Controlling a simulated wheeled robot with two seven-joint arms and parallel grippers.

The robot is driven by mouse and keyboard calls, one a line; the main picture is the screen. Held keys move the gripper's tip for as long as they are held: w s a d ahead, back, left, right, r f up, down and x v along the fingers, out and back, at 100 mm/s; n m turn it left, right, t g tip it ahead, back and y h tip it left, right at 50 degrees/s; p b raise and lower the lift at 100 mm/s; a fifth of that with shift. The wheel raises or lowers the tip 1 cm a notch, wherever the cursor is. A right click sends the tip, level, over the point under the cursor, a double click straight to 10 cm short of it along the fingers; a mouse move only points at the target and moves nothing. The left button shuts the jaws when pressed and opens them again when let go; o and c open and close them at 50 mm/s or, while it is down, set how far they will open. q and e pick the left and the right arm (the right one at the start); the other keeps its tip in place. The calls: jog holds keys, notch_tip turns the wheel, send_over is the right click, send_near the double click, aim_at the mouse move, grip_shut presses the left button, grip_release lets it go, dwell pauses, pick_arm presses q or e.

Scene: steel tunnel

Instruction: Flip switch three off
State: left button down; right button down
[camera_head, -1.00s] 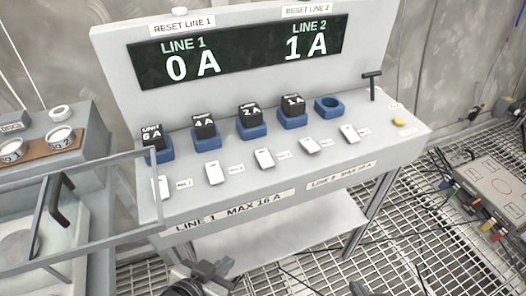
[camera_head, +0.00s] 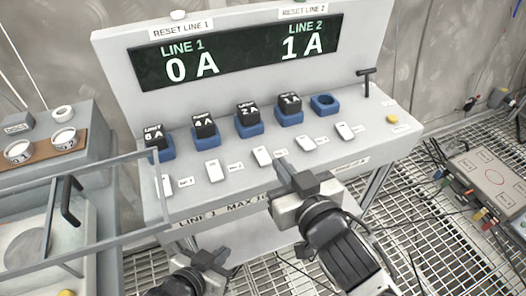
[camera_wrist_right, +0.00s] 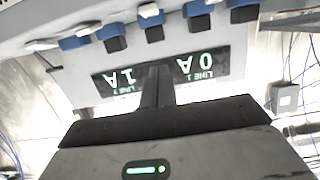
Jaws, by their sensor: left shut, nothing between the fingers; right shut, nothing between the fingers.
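A grey console carries a row of white switches along its sloping front. Counted from the left, the third switch (camera_head: 262,156) is near the middle, below the "2 A" block. My right gripper (camera_head: 281,164) is shut and empty, its tip just right of and slightly below that switch; I cannot tell its height above the panel. In the right wrist view its shut fingers (camera_wrist_right: 156,87) point toward the console, which shows upside down with a white switch (camera_wrist_right: 148,10). My left gripper (camera_head: 218,257) is shut and empty, low in front of the console.
The display (camera_head: 240,54) reads Line 1 0 A and Line 2 1 A. Black blocks sit in blue sockets above the switches; the rightmost socket (camera_head: 324,104) is empty. A black T-handle (camera_head: 366,82) stands at right. A grey frame (camera_head: 80,250) juts in at left.

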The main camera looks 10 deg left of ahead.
send_over(263, 160)
jog(key=shift+s+f, duration=0.1)
jog(key=shift+f, duration=0.75)
notch_tip(263, 160, down, 3)
jog(key=shift+r, duration=0.1)
jog(key=shift+f, duration=0.7)
